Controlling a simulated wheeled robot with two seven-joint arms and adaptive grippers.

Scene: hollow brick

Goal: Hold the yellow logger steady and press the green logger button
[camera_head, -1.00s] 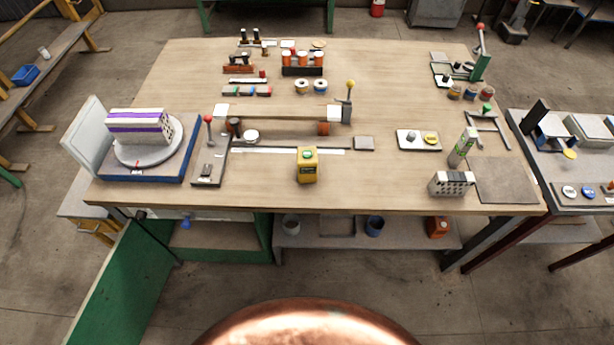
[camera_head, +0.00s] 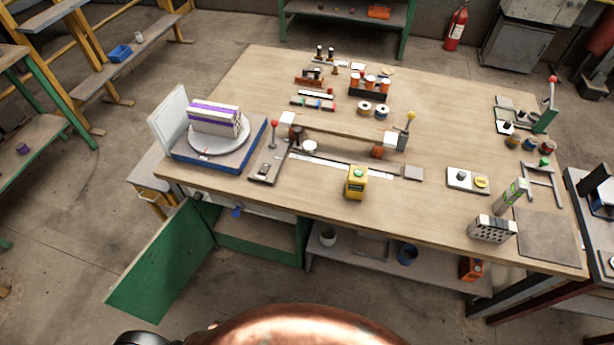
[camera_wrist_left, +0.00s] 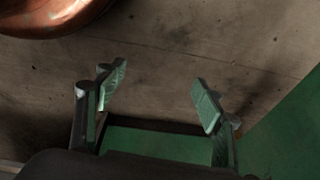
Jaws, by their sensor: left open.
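The yellow logger (camera_head: 355,184) stands upright near the front edge of the wooden workbench, in the middle of the head view. Its green button (camera_head: 358,173) is on top. Nothing touches the logger. My left gripper (camera_wrist_left: 158,93) shows in the left wrist view, open and empty, over the concrete floor and a green panel. The logger is not in that wrist view. In the head view only a dark piece at the bottom left edge may be part of my left arm. My right gripper is not in view.
The workbench (camera_head: 420,217) has free room around the logger. A long rail assembly (camera_head: 340,129) lies behind it. A turntable with a striped block (camera_head: 214,120) is at left, a perforated block (camera_head: 492,229) at right. An open green door (camera_head: 165,262) hangs below the bench's left front.

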